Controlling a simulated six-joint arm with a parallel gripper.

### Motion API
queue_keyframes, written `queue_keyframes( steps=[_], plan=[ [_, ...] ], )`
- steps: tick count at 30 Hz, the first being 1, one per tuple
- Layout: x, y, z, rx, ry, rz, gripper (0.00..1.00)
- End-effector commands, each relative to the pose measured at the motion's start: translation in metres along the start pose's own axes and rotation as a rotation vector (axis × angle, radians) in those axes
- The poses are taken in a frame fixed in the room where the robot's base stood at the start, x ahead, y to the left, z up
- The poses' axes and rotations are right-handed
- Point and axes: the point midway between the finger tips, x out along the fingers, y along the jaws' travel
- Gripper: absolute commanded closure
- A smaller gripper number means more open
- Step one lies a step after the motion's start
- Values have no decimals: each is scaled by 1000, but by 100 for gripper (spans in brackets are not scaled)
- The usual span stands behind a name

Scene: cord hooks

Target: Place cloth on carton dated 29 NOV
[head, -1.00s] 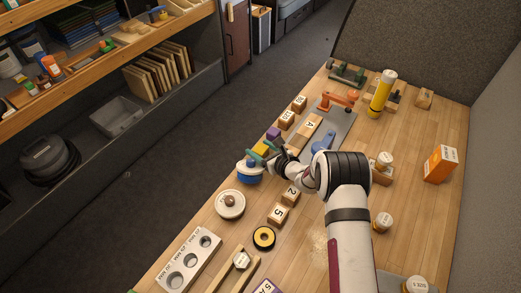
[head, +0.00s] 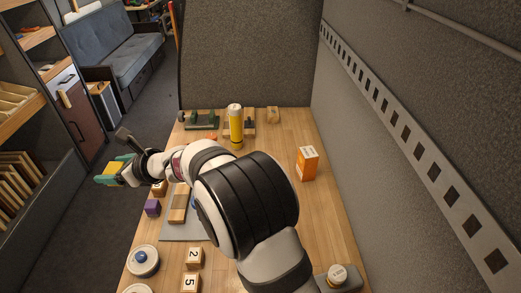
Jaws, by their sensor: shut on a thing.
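My gripper (head: 112,172) is at the far left, raised beyond the table's left edge. An orange carton (head: 307,164) with a white label stands upright on the right side of the table, well away from my gripper. The print on its label is too small to read. I see no other clear cloth.
A yellow cylinder (head: 236,128) stands at the back. My arm crosses the middle. Bare wood surrounds the carton.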

Motion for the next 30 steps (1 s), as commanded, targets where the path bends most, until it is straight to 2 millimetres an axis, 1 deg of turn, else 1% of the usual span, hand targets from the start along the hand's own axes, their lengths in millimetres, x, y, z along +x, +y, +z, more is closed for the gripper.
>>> queue_keyframes(
  steps=[1,4,11,14,17,18,20,21,23,24,26,27,29,30],
  plan=[
    [-4,0,10,-2,-3,0,84],
    [-11,0,28,-4,-3,-1,84],
    [-25,-49,19,37,-1,-100,84],
    [-36,-76,15,59,-3,-157,84],
    [-51,-110,9,86,-3,-230,84],
    [-59,-126,5,99,-3,-265,84],
    [-72,-151,0,120,-2,-321,84],
    [-84,-170,-5,138,-3,-364,84],
    [-104,-200,-13,165,-4,-434,84],
    [-120,-222,-20,187,-2,-487,84],
    [-149,-256,-32,222,-2,-573,84],
    [-169,-276,-40,245,-1,-629,84],
    [-200,-304,-53,279,-1,-709,84],
    [-218,-320,-61,302,-1,-756,84]
  ],
)
